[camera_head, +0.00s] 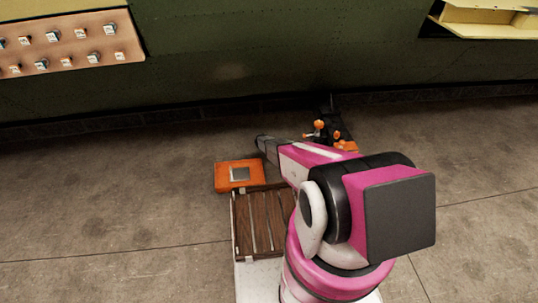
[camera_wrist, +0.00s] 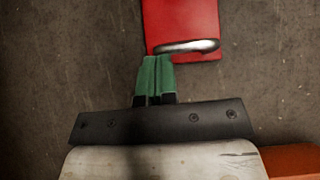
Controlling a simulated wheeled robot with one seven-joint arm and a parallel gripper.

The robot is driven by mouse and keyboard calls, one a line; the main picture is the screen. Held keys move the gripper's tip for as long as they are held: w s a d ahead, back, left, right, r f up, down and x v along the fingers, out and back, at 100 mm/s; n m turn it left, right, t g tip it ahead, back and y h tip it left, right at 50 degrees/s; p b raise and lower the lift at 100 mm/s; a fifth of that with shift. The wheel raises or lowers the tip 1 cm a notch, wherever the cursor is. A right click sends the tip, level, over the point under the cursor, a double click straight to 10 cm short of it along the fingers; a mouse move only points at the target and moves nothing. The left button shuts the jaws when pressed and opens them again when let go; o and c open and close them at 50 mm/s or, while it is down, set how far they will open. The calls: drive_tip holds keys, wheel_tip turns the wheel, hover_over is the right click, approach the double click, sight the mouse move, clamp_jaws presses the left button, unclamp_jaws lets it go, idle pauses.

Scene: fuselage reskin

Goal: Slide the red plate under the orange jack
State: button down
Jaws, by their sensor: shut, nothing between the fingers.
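The red plate (camera_wrist: 182,22) lies on the concrete floor in the wrist view, with a silver bar handle (camera_wrist: 190,46) across its near end. My gripper (camera_wrist: 156,60) has its green fingers shut and empty. The fingertips overlap the plate's near left corner, at the left end of the handle; I cannot tell whether they touch. In the head view I cannot make out the plate, and my arm covers much of the floor there. The orange jack (camera_head: 319,127), with orange knobs and dark parts, stands beyond my arm near the wall, partly hidden by it.
An orange box (camera_head: 225,178) with a grey square on top sits left of my arm. A slatted brown wooden top (camera_head: 246,225) is nearer. A dark green riveted wall (camera_head: 250,60) closes off the back. A tan board (camera_head: 80,32) hangs upper left. The left floor is clear.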

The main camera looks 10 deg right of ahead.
drive_tip(key=d, duration=1.3)
drive_tip(key=shift+d, duration=0.2)
drive_tip(key=shift+a, duration=0.5)
drive_tip(key=a, duration=0.2)
drive_tip(key=shift+a, duration=0.4)
drive_tip(key=v, duration=1)
drive_tip(key=shift+a, duration=0.1)
drive_tip(key=s+a+r+m+y, duration=0.2)
drive_tip(key=s+r+m, duration=0.4)
drive_tip(key=s+r, duration=0.5)
drive_tip(key=s+a+r+m+y, duration=0.3)
drive_tip(key=s+r+m, duration=0.3)
drive_tip(key=s+r, duration=0.6)
drive_tip(key=s+a+r+m+y, duration=0.3)
drive_tip(key=s+r+m, duration=0.3)
drive_tip(key=s+r, duration=0.6)
wheel_tip(320, 180, up, 8)
drive_tip(key=shift+f+y, duration=0.2)
drive_tip(key=shift+y, duration=0.3)
